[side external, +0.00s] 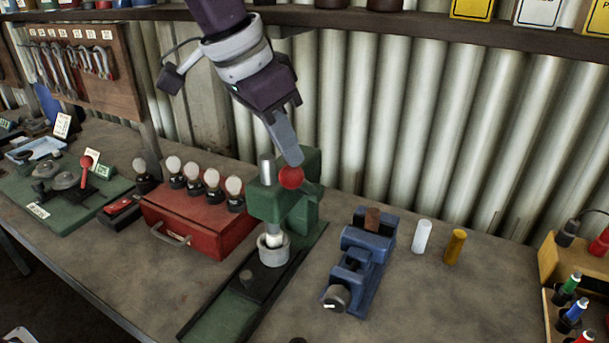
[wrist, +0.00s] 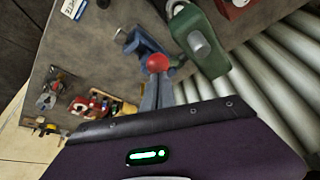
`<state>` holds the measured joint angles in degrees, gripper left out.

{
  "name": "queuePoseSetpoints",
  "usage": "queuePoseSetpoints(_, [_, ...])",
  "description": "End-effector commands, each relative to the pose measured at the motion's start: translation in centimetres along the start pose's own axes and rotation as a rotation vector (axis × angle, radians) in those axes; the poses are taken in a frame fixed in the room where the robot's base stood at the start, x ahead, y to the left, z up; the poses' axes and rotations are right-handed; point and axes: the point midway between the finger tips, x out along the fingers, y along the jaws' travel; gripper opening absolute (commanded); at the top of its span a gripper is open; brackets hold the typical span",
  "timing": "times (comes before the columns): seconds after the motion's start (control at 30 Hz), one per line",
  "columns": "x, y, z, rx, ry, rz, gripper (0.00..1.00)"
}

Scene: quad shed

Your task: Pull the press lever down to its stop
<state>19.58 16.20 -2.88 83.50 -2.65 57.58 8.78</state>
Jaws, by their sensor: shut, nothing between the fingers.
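The press is a green body (side external: 270,205) with a silver ram on a dark base; it also shows in the wrist view (wrist: 188,24). Its lever ends in a red ball knob (side external: 291,178), raised beside the upper part of the body. The same knob shows in the wrist view (wrist: 157,62). My gripper (side external: 292,157) is shut and empty, its fingers pointing down with the tips right at the top of the knob. In the wrist view the fingers (wrist: 158,78) end at the knob; I cannot tell whether they touch it. Most of the lever arm is hidden.
A blue vise (side external: 365,255) stands right of the press, with white (side external: 421,236) and yellow (side external: 454,246) cylinders beyond it. A red toolbox (side external: 195,228) with several round-topped items is close on the left. A shelf (side external: 400,28) runs along the corrugated wall behind.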

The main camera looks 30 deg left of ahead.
Motion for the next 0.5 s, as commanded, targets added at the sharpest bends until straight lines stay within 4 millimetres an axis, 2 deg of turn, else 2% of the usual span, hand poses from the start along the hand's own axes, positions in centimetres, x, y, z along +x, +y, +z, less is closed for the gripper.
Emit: queuePoseSetpoints(0.5, [0.8, 0.5, 1.4, -0.001, -0.001, -0.001, 0.0])
